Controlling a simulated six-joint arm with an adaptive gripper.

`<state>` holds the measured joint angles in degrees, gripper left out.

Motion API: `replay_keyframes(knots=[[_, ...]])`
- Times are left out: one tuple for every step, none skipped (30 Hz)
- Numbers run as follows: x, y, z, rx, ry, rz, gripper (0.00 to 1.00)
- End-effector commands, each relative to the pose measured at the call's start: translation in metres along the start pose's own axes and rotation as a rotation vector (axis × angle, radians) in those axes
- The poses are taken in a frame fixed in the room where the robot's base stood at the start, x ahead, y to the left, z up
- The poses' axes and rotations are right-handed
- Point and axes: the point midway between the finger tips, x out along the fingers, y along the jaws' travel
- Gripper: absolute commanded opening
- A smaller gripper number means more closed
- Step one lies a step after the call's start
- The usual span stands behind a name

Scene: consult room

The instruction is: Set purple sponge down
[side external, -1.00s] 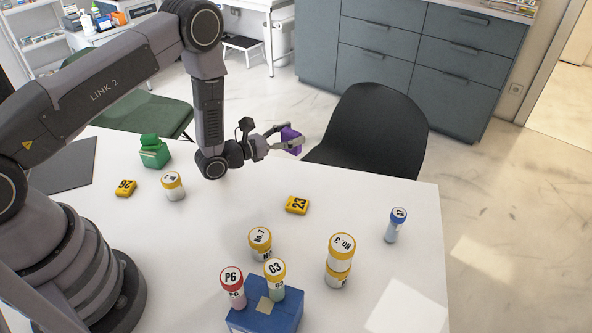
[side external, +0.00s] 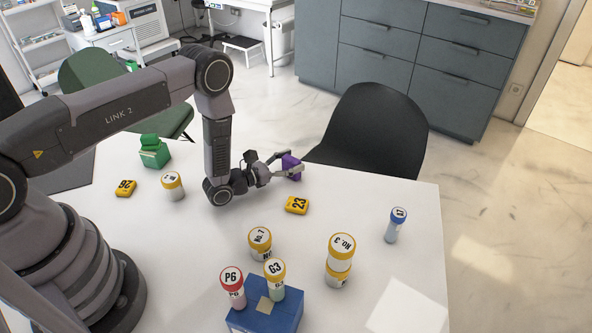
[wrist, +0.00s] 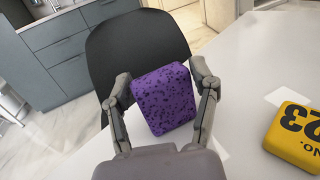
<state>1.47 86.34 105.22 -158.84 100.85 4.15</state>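The purple sponge (wrist: 165,98) is a speckled block between the two fingers of my gripper (wrist: 162,88) in the wrist view. The fingers touch it on both sides, so my gripper is shut on it. In the side view the sponge (side external: 291,167) is at my gripper (side external: 287,166), near the far edge of the white table (side external: 380,200). I cannot tell whether its underside touches the table.
A yellow tag marked 23 (side external: 297,205) lies close to my gripper. Labelled jars (side external: 340,260), a blue-capped tube (side external: 395,225) and a blue block with two tubes (side external: 265,315) stand nearer. A black chair (side external: 370,130) is beyond the table edge.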

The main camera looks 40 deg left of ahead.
Motion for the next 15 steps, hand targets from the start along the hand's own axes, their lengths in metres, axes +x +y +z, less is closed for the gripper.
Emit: replay_keyframes(knots=[[0.0000, 0.0000, 0.0003, 0.000, 0.000, 0.000, 0.68], [0.0000, 0.0000, 0.0003, 0.000, 0.000, 0.000, 0.72], [0.0000, 0.0000, 0.0004, 0.000, 0.000, 0.000, 0.77], [0.0000, 0.0000, 0.0004, 0.000, 0.000, 0.000, 0.81], [0.0000, 0.0000, 0.0004, 0.000, 0.000, 0.000, 0.84], [0.0000, 0.0000, 0.0005, 0.000, 0.000, 0.000, 0.84], [0.0000, 0.0000, 0.0005, 0.000, 0.000, 0.000, 0.84], [0.0000, 0.0000, 0.0005, 0.000, 0.000, 0.000, 0.84], [0.0001, 0.0000, 0.0005, 0.000, 0.000, 0.000, 0.84], [0.0001, 0.0000, 0.0005, 0.000, 0.000, 0.000, 0.84], [0.0001, 0.0000, 0.0006, 0.000, 0.000, 0.000, 0.84], [0.0001, 0.0000, 0.0006, 0.000, 0.000, 0.000, 0.84], [0.0001, 0.0000, 0.0008, 0.000, 0.000, 0.000, 0.84], [0.0001, 0.0000, 0.0014, 0.000, 0.000, 0.000, 0.84], [0.0002, 0.0001, 0.0033, 0.000, 0.000, 0.000, 0.84]])
